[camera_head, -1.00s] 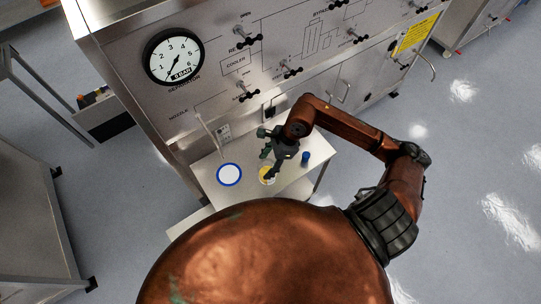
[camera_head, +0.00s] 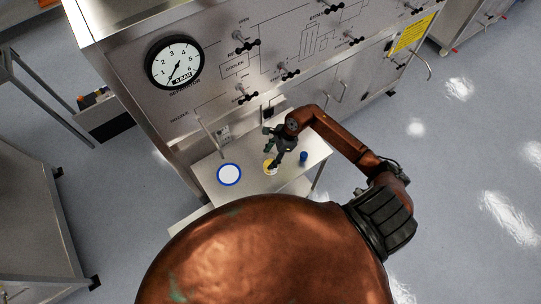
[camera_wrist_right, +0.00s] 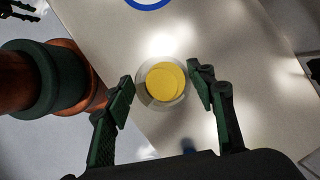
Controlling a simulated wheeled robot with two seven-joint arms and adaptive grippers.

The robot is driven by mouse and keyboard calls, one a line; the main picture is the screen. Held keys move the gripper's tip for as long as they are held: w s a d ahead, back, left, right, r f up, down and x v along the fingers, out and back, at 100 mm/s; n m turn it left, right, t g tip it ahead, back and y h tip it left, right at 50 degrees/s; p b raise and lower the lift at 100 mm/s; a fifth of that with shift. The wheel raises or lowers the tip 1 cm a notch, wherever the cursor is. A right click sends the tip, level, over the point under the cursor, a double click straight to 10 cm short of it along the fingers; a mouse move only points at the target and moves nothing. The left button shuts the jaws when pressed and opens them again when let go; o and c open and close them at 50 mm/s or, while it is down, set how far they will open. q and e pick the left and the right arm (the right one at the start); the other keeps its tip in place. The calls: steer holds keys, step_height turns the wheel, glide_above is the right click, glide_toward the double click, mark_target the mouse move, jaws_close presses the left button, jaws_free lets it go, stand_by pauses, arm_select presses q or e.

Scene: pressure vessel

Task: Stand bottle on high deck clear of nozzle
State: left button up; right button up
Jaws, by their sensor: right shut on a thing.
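The bottle (camera_wrist_right: 164,83) shows end-on in the right wrist view, as a yellow disc inside a pale clear rim. It also shows as a small yellow and white round in the head view (camera_head: 270,168). My right gripper (camera_head: 274,160) is shut on it, with a finger on each side in the wrist view (camera_wrist_right: 162,84). I cannot tell whether the bottle touches the deck (camera_head: 207,172) below. The nozzle (camera_head: 208,135) is a thin pale tube left of the gripper, clear of it.
A blue-ringed white disc (camera_head: 229,174) lies on the deck left of the bottle. A small blue object (camera_head: 304,157) stands to the right. The steel panel with gauge (camera_head: 175,62) and black-handled valves rises behind the deck.

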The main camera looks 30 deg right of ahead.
steer(key=shift+f, duration=0.15)
steer(key=o, duration=1.6)
steer(key=shift+r, duration=0.35)
steer(key=b+v, duration=0.2)
steer(key=v, duration=0.9)
steer(key=shift+d+r+b, duration=0.2)
steer(key=shift+r+b, duration=0.1)
steer(key=shift+b, duration=0.1)
